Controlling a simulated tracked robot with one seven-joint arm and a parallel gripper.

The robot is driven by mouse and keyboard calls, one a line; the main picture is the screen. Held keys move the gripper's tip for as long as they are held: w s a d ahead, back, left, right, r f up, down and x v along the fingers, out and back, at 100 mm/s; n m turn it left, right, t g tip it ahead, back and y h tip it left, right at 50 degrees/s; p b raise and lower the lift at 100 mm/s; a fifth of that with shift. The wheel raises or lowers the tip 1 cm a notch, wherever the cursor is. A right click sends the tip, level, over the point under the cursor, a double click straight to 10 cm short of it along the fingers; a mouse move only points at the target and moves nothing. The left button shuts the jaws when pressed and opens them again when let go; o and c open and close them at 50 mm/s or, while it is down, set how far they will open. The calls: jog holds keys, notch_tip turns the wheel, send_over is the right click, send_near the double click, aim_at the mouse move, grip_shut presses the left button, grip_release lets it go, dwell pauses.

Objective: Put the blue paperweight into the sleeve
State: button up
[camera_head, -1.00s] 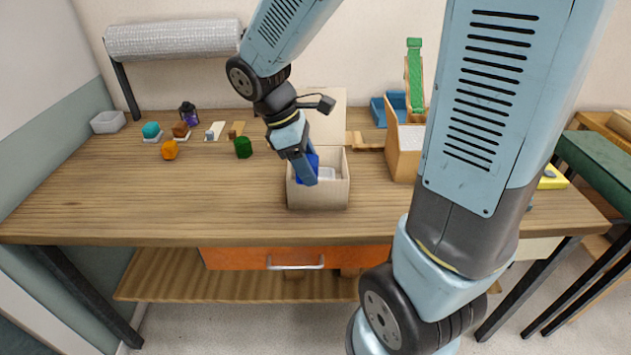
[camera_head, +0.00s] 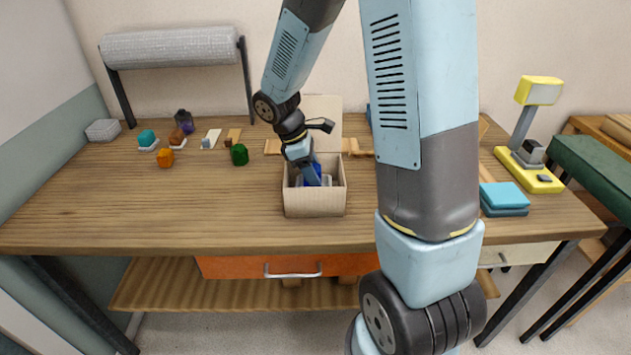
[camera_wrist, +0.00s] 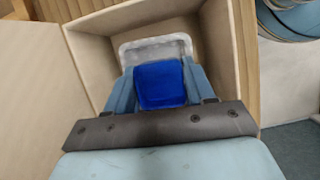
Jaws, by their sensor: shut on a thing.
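The blue paperweight (camera_wrist: 160,84) is between the two fingers of my gripper (camera_wrist: 158,68) in the wrist view. My gripper is shut on it. In the head view the paperweight (camera_head: 316,170) shows partly behind my gripper (camera_head: 308,176), inside the open cardboard box (camera_head: 315,203). A pale grey, clear-looking piece, apparently the sleeve (camera_wrist: 155,48), lies in the box around or under the paperweight. I cannot tell whether the paperweight is inside it or only above it. The fingers hide its sides, and the palm hides the near part of the box.
The box lid (camera_head: 322,112) stands open behind. A green piece (camera_head: 239,155), an orange piece (camera_head: 165,158) and a grey tray (camera_head: 103,130) are to the left. A wrap roll (camera_head: 170,46) hangs behind. Teal boxes (camera_head: 503,199) and a yellow device (camera_head: 530,172) are to the right. The table's front left is clear.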

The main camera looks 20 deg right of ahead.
jog(key=shift+w+d+f, duration=0.15)
jog(key=shift+w+f, duration=0.05)
jog(key=shift+f, duration=1.65)
jog(key=shift+f, duration=0.25)
jog(key=o, duration=1.1)
jog(key=shift+c, duration=0.2)
jog(key=shift+r, duration=0.1)
